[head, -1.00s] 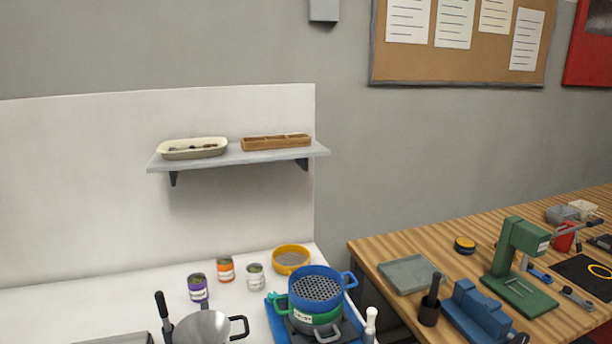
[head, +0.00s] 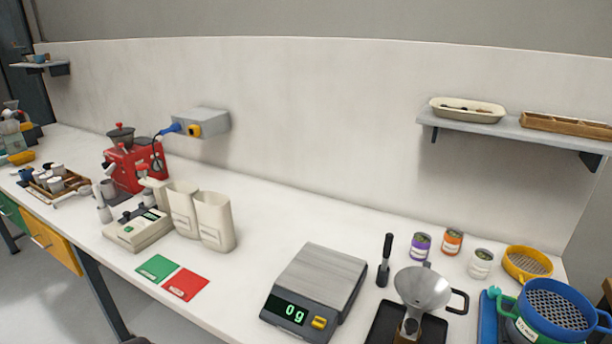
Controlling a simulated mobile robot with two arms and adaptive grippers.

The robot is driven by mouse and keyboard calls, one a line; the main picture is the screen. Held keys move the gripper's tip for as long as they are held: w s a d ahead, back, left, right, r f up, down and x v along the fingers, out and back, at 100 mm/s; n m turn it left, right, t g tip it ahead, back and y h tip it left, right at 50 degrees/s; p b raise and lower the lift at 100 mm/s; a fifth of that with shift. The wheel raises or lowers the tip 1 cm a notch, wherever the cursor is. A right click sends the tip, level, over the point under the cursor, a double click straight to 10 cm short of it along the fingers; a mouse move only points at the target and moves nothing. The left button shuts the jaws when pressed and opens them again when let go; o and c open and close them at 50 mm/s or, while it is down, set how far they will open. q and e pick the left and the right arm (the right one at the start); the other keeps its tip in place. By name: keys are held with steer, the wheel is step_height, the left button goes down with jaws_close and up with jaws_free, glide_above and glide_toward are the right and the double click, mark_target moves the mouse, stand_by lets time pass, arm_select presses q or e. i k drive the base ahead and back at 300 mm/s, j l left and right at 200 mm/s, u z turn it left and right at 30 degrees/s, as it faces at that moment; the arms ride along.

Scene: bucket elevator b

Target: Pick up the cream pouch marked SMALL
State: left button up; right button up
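Two cream pouches stand upright side by side on the white counter, left of the middle in the head view. The left pouch (head: 182,208) is partly behind the right pouch (head: 214,222). Both look open at the top and carry markings on the front, too small to read, so I cannot tell which one is marked SMALL. Neither of my grippers shows in the head view.
A cream device (head: 138,230) stands just left of the pouches. A green card (head: 157,267) and a red card (head: 186,283) lie in front. A scale (head: 316,285) reading 0 g stands to the right. Bare counter lies between the pouches and the scale.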

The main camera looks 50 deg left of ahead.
mark_target(213, 212)
steer(key=u, duration=2.05)
steer(key=i+j, duration=0.2)
steer(key=j, duration=0.15)
steer(key=i+j+z, duration=0.15)
steer(key=i+j, duration=0.25)
steer(key=j, duration=0.25)
